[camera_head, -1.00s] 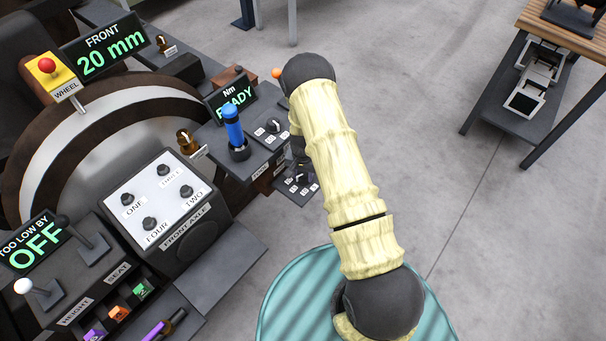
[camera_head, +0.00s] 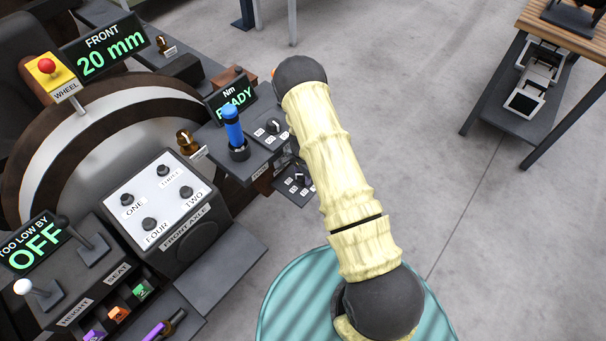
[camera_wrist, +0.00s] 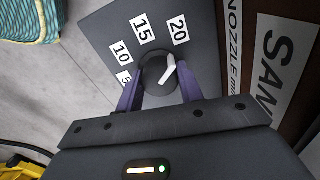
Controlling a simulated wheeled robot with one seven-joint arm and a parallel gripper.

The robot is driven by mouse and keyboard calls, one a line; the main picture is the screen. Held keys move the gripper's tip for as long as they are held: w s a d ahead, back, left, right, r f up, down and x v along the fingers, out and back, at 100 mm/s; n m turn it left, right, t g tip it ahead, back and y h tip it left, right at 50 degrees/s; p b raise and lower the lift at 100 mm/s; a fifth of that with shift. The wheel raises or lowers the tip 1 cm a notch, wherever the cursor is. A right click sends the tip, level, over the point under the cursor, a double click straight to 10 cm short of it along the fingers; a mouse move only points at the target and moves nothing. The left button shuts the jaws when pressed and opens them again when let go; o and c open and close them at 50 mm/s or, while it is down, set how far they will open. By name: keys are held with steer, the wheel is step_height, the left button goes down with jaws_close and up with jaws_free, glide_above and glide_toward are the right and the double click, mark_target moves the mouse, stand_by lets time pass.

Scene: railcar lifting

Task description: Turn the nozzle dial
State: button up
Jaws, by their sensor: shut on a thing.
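The nozzle dial (camera_wrist: 153,72) is a round dark knob with a white pointer, on a dark plate marked 5, 10, 15 and 20. In the wrist view the pointer leans up and right, toward the 20 label. My gripper (camera_wrist: 159,82) is shut on the dial, with one purple finger on each side of it. In the head view the small dial plate (camera_head: 292,190) shows low beside my arm, and my arm hides most of the gripper.
A "NOZZLE mm" label (camera_wrist: 234,55) runs beside the plate. A blue-handled lever (camera_head: 233,128), another dial (camera_head: 273,126) and a "READY" display (camera_head: 230,98) stand close by. The front axle panel (camera_head: 160,200) is further left. The floor right of my arm is clear up to a workbench (camera_head: 530,110).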

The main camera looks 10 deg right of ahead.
steer(key=o, duration=1)
step_height(320, 180, up, 17)
steer(key=p, duration=0.1)
steer(key=shift+r, duration=0.2)
stand_by(0.3)
